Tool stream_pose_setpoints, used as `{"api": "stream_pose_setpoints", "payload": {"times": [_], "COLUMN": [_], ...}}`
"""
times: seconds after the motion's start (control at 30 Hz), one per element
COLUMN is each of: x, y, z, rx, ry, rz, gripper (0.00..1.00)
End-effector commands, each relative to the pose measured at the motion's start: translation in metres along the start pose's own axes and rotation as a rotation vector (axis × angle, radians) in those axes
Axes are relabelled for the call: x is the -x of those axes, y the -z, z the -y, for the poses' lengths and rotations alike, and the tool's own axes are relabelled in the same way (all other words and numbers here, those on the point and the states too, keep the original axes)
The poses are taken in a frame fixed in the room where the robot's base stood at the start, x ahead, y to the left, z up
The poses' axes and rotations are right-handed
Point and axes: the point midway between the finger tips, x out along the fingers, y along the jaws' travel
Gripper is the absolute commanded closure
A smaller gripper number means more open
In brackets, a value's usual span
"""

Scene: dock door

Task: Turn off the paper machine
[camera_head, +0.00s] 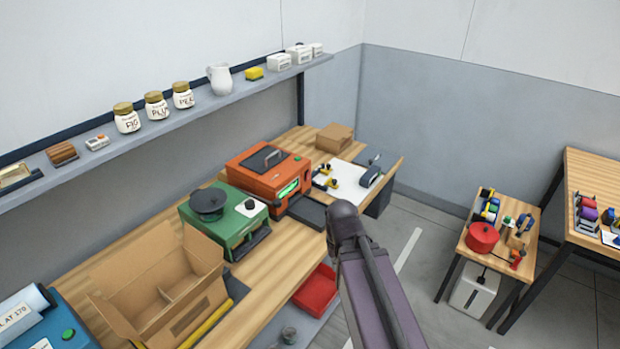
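No machine carries a readable name for paper, so I cannot tell which is the paper machine. Three machines stand on the long wooden bench. A blue machine (67,318) at the lower left, cut by the frame edge, has a pale roll, a partly readable "AT 170" sign and a green button (68,334). A green machine (226,237) has a black round part on top and a white plate with a dark knob (250,205). An orange machine (266,178) has a dark handled lid, a lit green window and a green button. My arm rises in front; my gripper is not visible.
An open cardboard box (160,290) stands between the blue and green machines. A wall shelf (165,118) with jars and a jug runs above the bench. A red tray (316,290) sits below it. Open floor lies right of the bench, before two side tables.

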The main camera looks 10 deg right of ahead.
Motion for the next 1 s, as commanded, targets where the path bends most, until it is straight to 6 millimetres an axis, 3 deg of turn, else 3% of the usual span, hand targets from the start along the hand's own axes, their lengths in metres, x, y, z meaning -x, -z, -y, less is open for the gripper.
{"api": "stream_pose_setpoints", "payload": {"times": [0.17,0.37,0.7,1.0], "x": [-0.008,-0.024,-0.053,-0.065], "y": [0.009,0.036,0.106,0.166], "z": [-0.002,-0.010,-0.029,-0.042], "rx": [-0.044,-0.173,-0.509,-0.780], "ry": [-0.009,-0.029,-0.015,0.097], "rz": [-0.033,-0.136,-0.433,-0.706], "gripper": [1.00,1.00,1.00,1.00]}}
